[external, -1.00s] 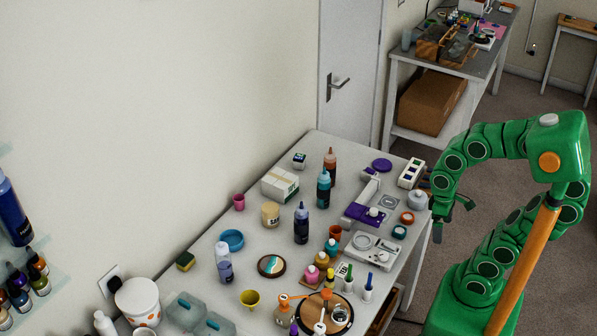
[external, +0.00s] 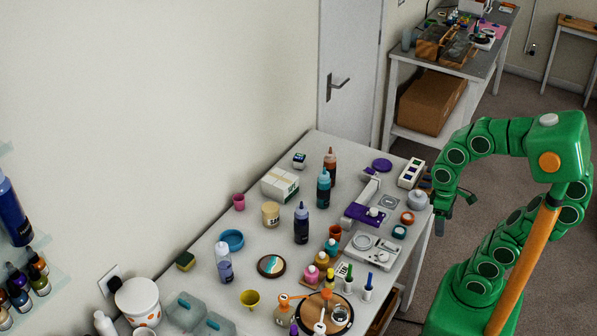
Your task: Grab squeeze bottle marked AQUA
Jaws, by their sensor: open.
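Several squeeze bottles stand upright on the white worktable. The teal one (external: 324,188) has a light blue nozzle cap and stands toward the far side of the table; its label is too small to read, but its colour fits AQUA. A dark blue bottle (external: 301,224) stands in front of it, and a brown-red bottle (external: 330,163) stands behind it. A clear bottle with bluish contents (external: 224,262) stands to the left. My gripper (external: 453,209) is open and empty at the table's right edge, well apart from the teal bottle.
A white box (external: 280,183) stands left of the teal bottle.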

